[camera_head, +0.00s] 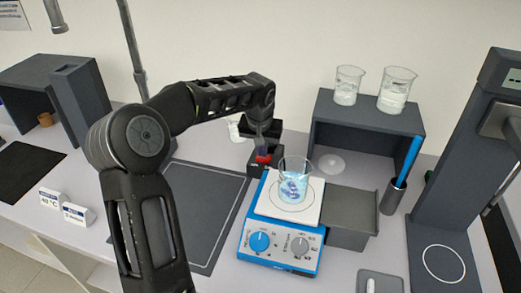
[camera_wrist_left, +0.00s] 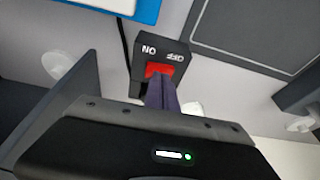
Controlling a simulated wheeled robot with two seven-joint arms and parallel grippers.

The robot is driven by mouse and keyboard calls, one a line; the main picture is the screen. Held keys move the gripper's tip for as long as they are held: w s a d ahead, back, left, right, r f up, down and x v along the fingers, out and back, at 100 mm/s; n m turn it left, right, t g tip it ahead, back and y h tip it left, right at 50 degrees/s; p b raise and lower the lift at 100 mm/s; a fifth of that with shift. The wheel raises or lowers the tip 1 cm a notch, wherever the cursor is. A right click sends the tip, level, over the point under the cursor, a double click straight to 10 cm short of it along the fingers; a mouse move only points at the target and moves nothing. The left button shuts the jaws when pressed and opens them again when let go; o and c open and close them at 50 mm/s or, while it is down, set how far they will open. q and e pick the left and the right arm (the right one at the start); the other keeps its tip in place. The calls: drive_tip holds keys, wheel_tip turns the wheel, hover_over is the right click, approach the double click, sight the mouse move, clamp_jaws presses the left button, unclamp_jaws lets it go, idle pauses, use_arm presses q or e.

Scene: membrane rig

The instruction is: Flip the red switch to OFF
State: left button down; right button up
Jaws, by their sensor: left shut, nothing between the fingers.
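The red switch (camera_wrist_left: 158,70) sits in a small black box (camera_wrist_left: 147,54) with white ON and OFF labels, upside down in the left wrist view. ON is on the left there and OFF on the right. In the head view the red switch (camera_head: 263,158) shows on its black box (camera_head: 268,168) behind the blue stirrer. My left gripper (camera_head: 262,150) is shut and empty, pointing down at the switch. Its fingertips (camera_wrist_left: 160,84) overlap the rocker's near edge in the wrist view; I cannot tell if they touch. The rocker's tilt is unclear. My right gripper is not in view.
A blue and white hotplate stirrer (camera_head: 280,245) carries a beaker of blue liquid (camera_head: 293,181) close to the switch box. A grey shelf (camera_head: 365,127) with two beakers stands at the right. A dark mat (camera_head: 210,200) lies left of the stirrer.

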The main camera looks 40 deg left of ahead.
use_arm(q)
wheel_tip(320, 180, up, 5)
drive_tip(key=p, duration=0.3)
drive_tip(key=shift+f, duration=0.2)
drive_tip(key=s+a+r+b, duration=0.1)
drive_tip(key=s+r+b, duration=0.1)
drive_tip(key=r, duration=0.6)
drive_tip(key=shift+s+r, duration=0.35)
drive_tip(key=shift+s, duration=0.35)
